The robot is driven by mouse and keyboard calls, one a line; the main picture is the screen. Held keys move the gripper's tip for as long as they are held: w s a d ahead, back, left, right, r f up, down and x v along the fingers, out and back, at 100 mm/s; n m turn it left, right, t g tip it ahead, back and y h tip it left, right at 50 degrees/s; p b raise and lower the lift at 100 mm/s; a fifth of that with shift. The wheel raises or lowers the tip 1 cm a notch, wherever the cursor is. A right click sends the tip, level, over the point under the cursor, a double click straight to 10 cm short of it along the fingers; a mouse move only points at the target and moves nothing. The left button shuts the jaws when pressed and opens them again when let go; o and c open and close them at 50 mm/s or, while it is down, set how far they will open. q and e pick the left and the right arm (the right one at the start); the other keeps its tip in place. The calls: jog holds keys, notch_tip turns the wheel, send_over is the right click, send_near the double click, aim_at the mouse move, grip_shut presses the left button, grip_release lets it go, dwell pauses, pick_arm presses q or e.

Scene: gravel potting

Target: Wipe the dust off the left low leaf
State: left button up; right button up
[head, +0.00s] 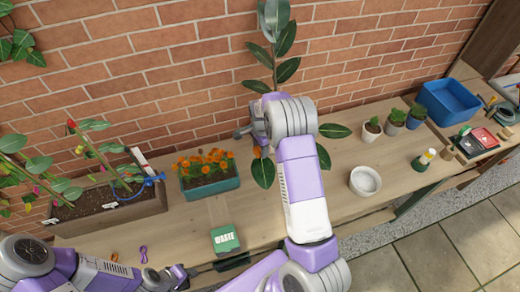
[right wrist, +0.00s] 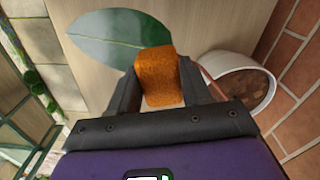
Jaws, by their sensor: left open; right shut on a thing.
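My right gripper (right wrist: 160,85) is shut on an orange sponge (right wrist: 157,75). In the right wrist view the sponge overlaps the right part of a broad green leaf (right wrist: 105,38); I cannot tell whether they touch. The leaf looks dull green with a pale midrib. In the head view the low left leaf (head: 263,174) hangs below my right wrist, which hides part of the plant. The tall plant's upper leaves (head: 284,40) stand against the wall. My left gripper (head: 182,272) is open and empty near the table's front edge.
A white pot with soil (right wrist: 240,88) is beside the sponge. A flower planter (head: 210,188), a green waste box (head: 225,240) and a white bowl (head: 365,181) stand on the table. A blue tub (head: 448,102) stands at right. A brick wall is behind.

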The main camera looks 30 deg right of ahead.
jog(key=shift+w+r+p, duration=0.1)
jog(key=shift+r+p, duration=0.35)
jog(key=shift+r, duration=0.5)
jog(key=shift+r+p, duration=0.35)
jog(key=shift+r, duration=0.25)
